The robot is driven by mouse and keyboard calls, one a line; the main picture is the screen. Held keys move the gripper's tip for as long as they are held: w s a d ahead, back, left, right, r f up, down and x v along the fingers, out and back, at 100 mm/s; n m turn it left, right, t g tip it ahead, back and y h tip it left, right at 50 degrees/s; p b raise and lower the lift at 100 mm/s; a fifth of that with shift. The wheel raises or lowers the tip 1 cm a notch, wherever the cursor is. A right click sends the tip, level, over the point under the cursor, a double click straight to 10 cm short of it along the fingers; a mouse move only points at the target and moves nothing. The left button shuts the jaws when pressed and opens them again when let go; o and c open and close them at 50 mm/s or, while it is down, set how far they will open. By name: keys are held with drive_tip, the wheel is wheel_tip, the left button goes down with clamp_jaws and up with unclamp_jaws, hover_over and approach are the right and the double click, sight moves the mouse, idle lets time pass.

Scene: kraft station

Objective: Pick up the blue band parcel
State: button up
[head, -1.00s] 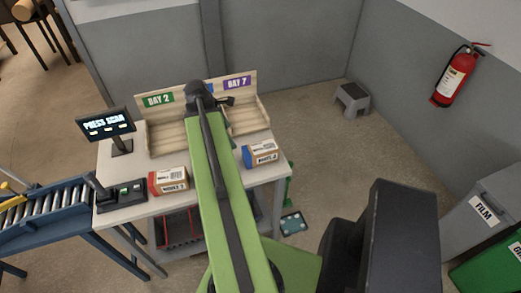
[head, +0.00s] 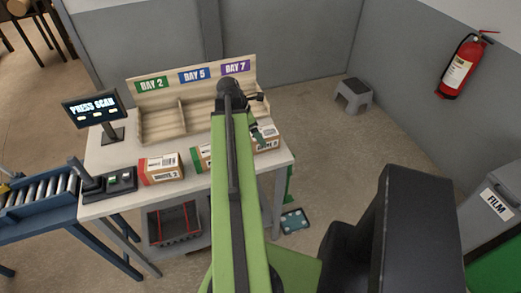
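The right-hand parcel (head: 268,144) is a small brown box with a white label, standing near the right end of the white table (head: 108,205). Its left side is behind my green arm, and no blue band shows on it now. My gripper (head: 256,133) shows only as a small dark and green shape at this parcel's upper left. I cannot tell whether it touches the parcel, or whether its fingers are open or shut. A red-banded parcel (head: 163,168) stands at the table's front. A green-banded parcel (head: 202,158) beside it is partly hidden by my arm.
A wooden sorting rack (head: 162,124) marked DAY 2, DAY 5 and DAY 7 stands at the table's back. A screen (head: 93,108) and a roller conveyor (head: 36,200) are at the left. A grey step stool (head: 353,96) stands on the open floor.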

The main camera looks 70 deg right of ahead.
drive_tip(key=b+x, duration=0.5)
drive_tip(key=shift+a+f, duration=0.1)
drive_tip(key=shift+f, duration=0.35)
drive_tip(key=shift+r, duration=0.2)
drive_tip(key=c, duration=1.9)
